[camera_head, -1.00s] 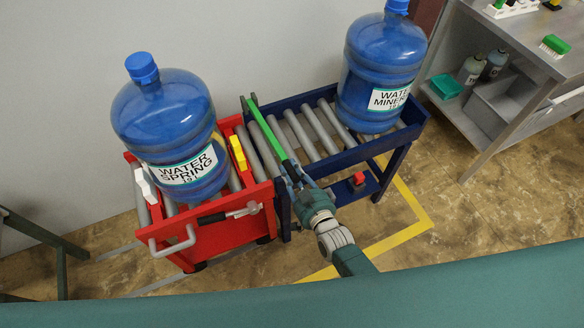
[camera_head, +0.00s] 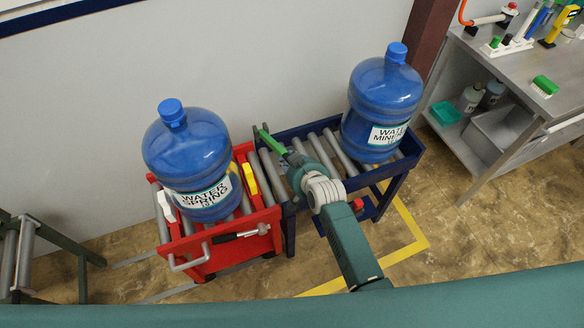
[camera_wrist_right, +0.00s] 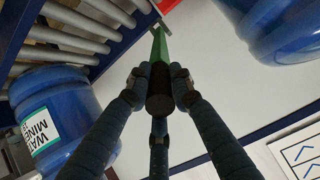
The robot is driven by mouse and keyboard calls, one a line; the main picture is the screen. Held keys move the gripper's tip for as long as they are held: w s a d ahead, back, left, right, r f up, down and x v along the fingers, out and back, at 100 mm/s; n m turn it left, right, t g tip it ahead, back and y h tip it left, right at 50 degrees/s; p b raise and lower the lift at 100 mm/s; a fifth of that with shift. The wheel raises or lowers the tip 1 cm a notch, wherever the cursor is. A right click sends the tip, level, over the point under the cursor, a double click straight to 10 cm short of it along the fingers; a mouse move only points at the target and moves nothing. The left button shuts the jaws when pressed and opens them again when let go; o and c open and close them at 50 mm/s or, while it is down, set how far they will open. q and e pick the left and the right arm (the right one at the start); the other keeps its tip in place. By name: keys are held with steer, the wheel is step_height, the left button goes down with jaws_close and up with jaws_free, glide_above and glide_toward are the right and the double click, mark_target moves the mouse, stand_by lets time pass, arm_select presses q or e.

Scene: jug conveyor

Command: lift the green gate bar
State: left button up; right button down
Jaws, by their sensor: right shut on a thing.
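The green gate bar (camera_head: 271,141) is at the left end of the blue roller conveyor (camera_head: 345,178), with its far end at a small post (camera_head: 265,127). My right gripper (camera_head: 291,163) is shut on the bar's near end, above the rollers. In the right wrist view the fingers (camera_wrist_right: 158,90) close on both sides of the bar's dark end, and the green part (camera_wrist_right: 158,52) runs away from them. The bar looks tilted, near end raised. My arm and gripper hide its near part in the head view. My left gripper is out of view.
A blue water jug (camera_head: 382,105) stands on the conveyor's right part. Another jug (camera_head: 188,160) stands on the red cart (camera_head: 262,222) adjoining on the left. A yellow block (camera_head: 249,179) sits at the cart's right side. A grey workbench (camera_head: 515,70) is at right.

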steer(key=shift+w+r, duration=0.3)
steer(key=shift+r, duration=0.15)
steer(key=c, duration=1.5)
jaws_free()
steer(key=shift+c, duration=0.2)
steer(key=shift+s+d+r, duration=0.1)
steer(key=shift+s+r, duration=0.1)
steer(key=shift+s, duration=0.35)
steer(key=v, duration=1)
steer(key=shift+s+r, duration=0.25)
steer(key=shift+r, duration=0.05)
steer(key=shift+d, duration=0.1)
